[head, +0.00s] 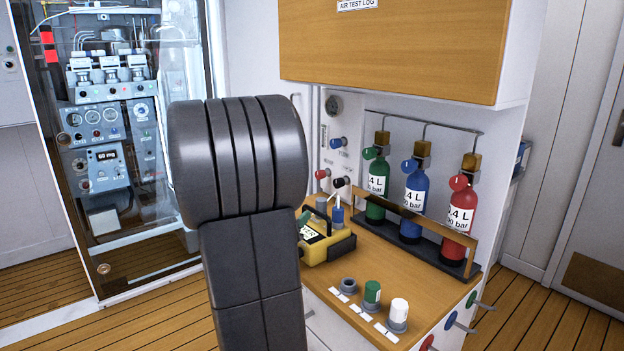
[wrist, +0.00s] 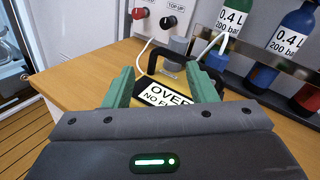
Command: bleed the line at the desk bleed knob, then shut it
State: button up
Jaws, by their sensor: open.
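In the head view, small knobs stand on the white upright panel behind the desk: a blue one (head: 338,142), a red one (head: 322,173) and a black one (head: 340,182). I cannot read which is the bleed knob. In the head view my arm hides most of the gripper. The fingers touch no knob.
Green (head: 376,190), blue (head: 414,200) and red (head: 461,209) bottles stand in a rack at the desk's back. A wooden cabinet (head: 390,45) overhangs. A glass-fronted equipment cabinet (head: 105,130) stands left.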

aim_at(318, 174)
jog(key=i+j+z, duration=0.15)
jog(key=i+j, duration=0.15)
jog(key=i+j+z, duration=0.15)
jog(key=i+j, duration=0.15)
jog(key=j, duration=0.25)
jog(key=i+z, duration=0.1)
jog(key=i, duration=0.15)
